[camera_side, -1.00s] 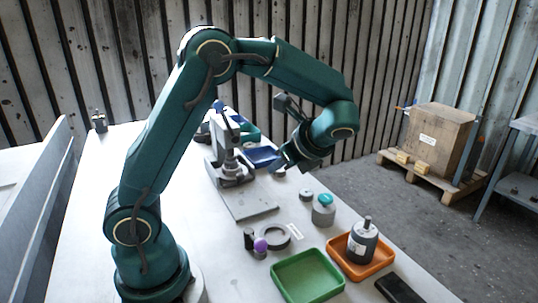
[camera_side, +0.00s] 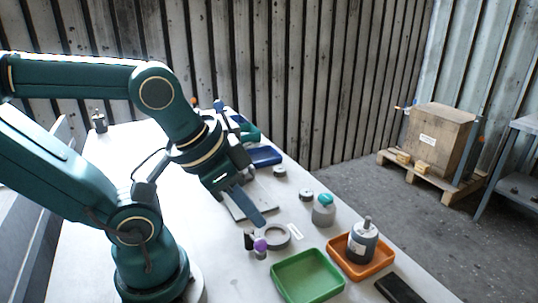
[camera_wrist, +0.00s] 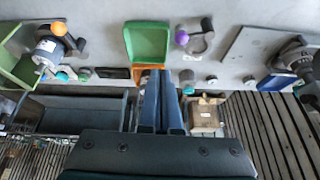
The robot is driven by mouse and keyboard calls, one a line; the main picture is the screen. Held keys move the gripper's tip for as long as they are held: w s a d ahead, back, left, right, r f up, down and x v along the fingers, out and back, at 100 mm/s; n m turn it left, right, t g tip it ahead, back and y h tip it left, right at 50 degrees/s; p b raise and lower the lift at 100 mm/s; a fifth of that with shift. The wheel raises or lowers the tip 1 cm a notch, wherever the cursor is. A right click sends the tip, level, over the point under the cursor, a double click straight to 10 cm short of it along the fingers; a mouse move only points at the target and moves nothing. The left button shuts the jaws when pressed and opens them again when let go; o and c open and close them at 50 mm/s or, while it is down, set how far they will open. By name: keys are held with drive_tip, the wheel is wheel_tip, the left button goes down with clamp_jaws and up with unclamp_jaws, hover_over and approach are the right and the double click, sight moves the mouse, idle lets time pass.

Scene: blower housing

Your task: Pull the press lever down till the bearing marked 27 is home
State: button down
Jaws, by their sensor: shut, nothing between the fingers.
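My gripper (camera_side: 262,219) is shut and empty, its blue fingers pointing down to the right above the table, in front of the press in the side view. The fingers (camera_wrist: 163,80) also lie together in the wrist view. The press is mostly hidden behind my arm in the side view; its grey base plate (camera_side: 238,212) shows beside the fingers. In the wrist view the press (camera_wrist: 303,62) is at the far right, cut by the edge, with its plate (camera_wrist: 255,45) beside it. I cannot make out the lever's position or a bearing marked 27.
A green tray (camera_side: 306,275) and an orange tray (camera_side: 373,263) holding a motor (camera_side: 362,240) stand in front. A teal-topped cylinder (camera_side: 323,211) and a blue tray (camera_side: 265,156) stand nearby. A black slab (camera_side: 400,290) lies at the front.

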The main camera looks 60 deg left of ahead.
drive_tip(key=shift+w+r+n, duration=0.1)
drive_tip(key=shift+w+n, duration=0.05)
drive_tip(key=shift+n, duration=0.15)
drive_tip(key=c, duration=1.5)
unclamp_jaws()
drive_tip(key=shift+c, duration=0.2)
